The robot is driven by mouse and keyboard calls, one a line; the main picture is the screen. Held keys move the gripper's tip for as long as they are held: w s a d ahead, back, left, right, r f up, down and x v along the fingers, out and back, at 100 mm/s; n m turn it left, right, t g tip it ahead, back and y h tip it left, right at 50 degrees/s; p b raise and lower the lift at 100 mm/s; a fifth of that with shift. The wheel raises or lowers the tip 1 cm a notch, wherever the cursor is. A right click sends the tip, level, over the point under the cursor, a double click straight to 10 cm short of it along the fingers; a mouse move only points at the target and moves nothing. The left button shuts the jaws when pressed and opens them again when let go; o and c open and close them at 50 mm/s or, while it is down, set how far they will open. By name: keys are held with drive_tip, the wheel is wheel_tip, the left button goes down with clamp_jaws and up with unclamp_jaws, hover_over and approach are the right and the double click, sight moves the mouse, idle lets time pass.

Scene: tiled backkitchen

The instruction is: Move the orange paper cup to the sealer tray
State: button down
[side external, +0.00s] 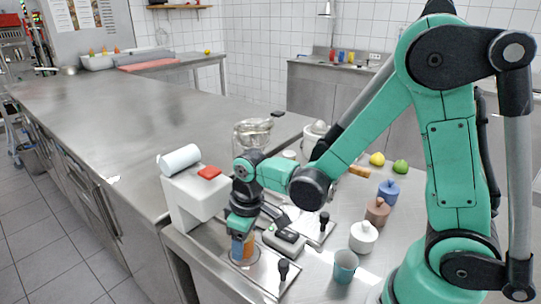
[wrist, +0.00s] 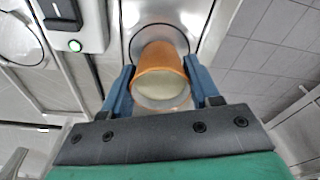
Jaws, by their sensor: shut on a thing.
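The orange paper cup (side external: 249,246) is between the fingers of my gripper (side external: 242,243), which is shut on it. In the wrist view the cup (wrist: 160,72) is held between the two blue fingers of my gripper (wrist: 163,88), with its open mouth towards the camera and a pale inside. The sealer tray (side external: 267,274) is a metal plate with a black-knobbed handle at the front of the white sealer. Its round ring (wrist: 190,33) shows around the far end of the cup. I cannot tell whether the cup's base touches the tray.
The white sealer (side external: 188,205) with a film roll stands just left of my gripper. A teal cup (side external: 345,266) stands to the right. White (side external: 363,237), brown (side external: 377,211) and blue (side external: 388,192) lidded jars stand beyond it. The long steel counter (side external: 130,120) is mostly clear.

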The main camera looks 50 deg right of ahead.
drive_tip(key=shift+f, duration=0.2)
idle(0.3)
unclamp_jaws()
idle(0.3)
drive_tip(key=shift+r, duration=0.1)
drive_tip(key=shift+r, duration=3.4)
drive_tip(key=s+d+r+m+t, duration=0.3)
drive_tip(key=r+t, duration=0.1)
drive_tip(key=t, duration=0.1)
drive_tip(key=shift+s+d+r+m+t, duration=0.25)
drive_tip(key=shift+s+r+m+t, duration=0.15)
